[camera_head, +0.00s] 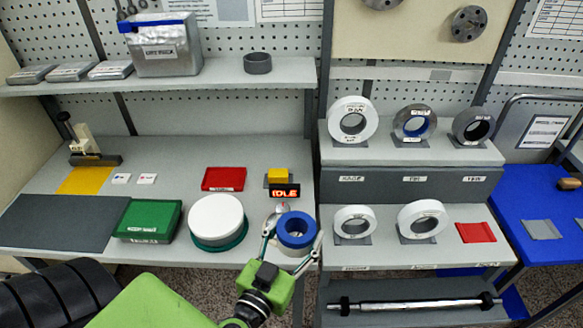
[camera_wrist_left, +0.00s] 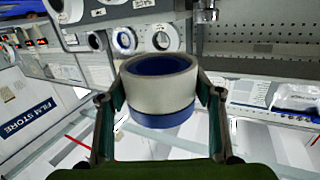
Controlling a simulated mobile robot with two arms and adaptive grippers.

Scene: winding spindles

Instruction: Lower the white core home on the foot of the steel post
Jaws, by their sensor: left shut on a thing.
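The white core (camera_head: 291,251) is a short, thick ring with a blue lining and a blue band at one end. In the head view the blue end faces up, at the bench's front right. In the left wrist view the core (camera_wrist_left: 160,95) sits between the fingers of my left gripper (camera_wrist_left: 161,100), with the blue band toward the bottom of the picture. My left gripper (camera_head: 292,244) is shut on the core, one finger on each side. I cannot make out the steel post or its foot, nor how high the core is. My right gripper is not in view.
A white disc on a green base (camera_head: 217,217) stands close left of the core. Behind the core are an IDLE display (camera_head: 284,191) and a yellow block (camera_head: 278,175). A green box (camera_head: 148,220) and red tray (camera_head: 224,179) lie further left. White rings (camera_head: 422,219) stand on the right shelf.

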